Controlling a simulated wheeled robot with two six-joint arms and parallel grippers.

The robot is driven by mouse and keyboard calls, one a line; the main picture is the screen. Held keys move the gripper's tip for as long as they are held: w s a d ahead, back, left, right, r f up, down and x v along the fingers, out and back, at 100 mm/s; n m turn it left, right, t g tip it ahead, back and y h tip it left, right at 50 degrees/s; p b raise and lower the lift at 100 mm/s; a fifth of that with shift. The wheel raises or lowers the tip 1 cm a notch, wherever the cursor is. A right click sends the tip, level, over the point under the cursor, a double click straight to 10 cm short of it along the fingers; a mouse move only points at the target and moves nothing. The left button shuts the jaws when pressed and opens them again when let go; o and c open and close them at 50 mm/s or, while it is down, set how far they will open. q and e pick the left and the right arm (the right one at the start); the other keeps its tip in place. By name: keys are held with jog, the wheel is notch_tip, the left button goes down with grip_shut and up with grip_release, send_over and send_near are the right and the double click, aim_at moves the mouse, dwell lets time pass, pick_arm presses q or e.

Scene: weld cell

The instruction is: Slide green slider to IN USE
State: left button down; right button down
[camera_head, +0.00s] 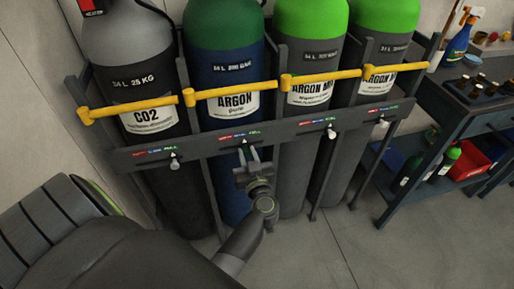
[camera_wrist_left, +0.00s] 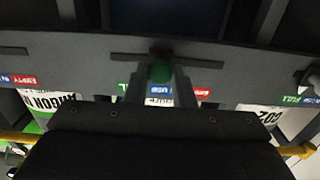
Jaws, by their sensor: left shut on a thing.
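The green slider (camera_wrist_left: 160,72) shows as a round green knob between my left gripper's fingers in the left wrist view. In the head view it is hidden by the gripper. My left gripper (camera_head: 250,158) is shut on it, in front of the rack's lower bar below the dark green-topped ARGON cylinder (camera_head: 225,75). In the left wrist view, the fingers (camera_wrist_left: 160,88) flank the knob, and it lines up roughly with the partly covered blue IN USE label (camera_wrist_left: 165,89). The red EMPTY label (camera_wrist_left: 203,92) and a green label (camera_wrist_left: 122,86) lie to either side. My right gripper is not in view.
The grey bar (camera_head: 205,145) carries other pale knobs, under the CO2 cylinder (camera_head: 150,75) and at the right (camera_head: 331,133). Yellow retaining bars (camera_head: 235,90) cross the cylinders. A workbench (camera_head: 440,110) with bottles stands at the right. The floor in front is clear.

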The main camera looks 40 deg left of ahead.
pick_arm(q)
jog(key=shift+s+a, duration=0.35)
jog(key=shift+s, duration=0.05)
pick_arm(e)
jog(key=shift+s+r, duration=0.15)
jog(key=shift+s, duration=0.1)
pick_arm(q)
jog(key=c, duration=1.2)
grip_release()
jog(key=shift+c, duration=0.2)
